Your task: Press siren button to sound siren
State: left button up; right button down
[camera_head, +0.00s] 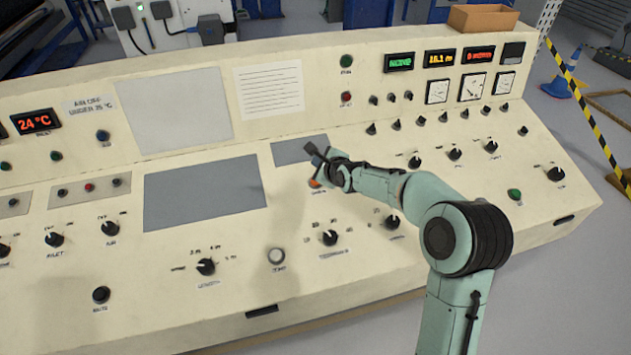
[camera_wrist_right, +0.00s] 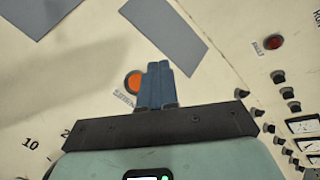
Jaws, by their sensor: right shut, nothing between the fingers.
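An orange round button (camera_head: 315,184) with a small label sits on the sloping face of the cream control panel (camera_head: 420,205). In the right wrist view the orange button (camera_wrist_right: 133,83) lies just left of my right gripper's fingers (camera_wrist_right: 158,82). The fingers are together and empty. I cannot tell whether they touch the panel. My left gripper is not in view.
Grey blank plates (camera_head: 205,194) lie left of my right gripper. Black knobs (camera_head: 330,237), a white button (camera_head: 276,256) and a green button (camera_head: 515,195) stand on the panel. Gauges (camera_head: 472,87) and a brown box (camera_head: 483,18) are at the back right.

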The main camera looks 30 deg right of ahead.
jog(key=f, duration=0.2)
jog(key=w+f+b, duration=0.1)
jog(key=f, duration=0.2)
jog(key=shift+d, duration=0.15)
jog(key=shift+w+f+b, duration=0.1)
jog(key=shift+f+b, duration=0.35)
jog(key=shift+f, duration=0.1)
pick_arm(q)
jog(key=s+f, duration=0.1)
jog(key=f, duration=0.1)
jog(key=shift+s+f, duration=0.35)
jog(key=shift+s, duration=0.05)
pick_arm(e)
jog(key=shift+w, duration=0.1)
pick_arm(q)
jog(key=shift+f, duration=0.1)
pick_arm(e)
jog(key=shift+f, duration=0.15)
dwell(0.5)
pick_arm(q)
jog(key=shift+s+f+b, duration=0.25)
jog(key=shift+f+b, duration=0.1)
jog(key=shift+b, duration=0.05)
pick_arm(e)
jog(key=shift+f, duration=0.3)
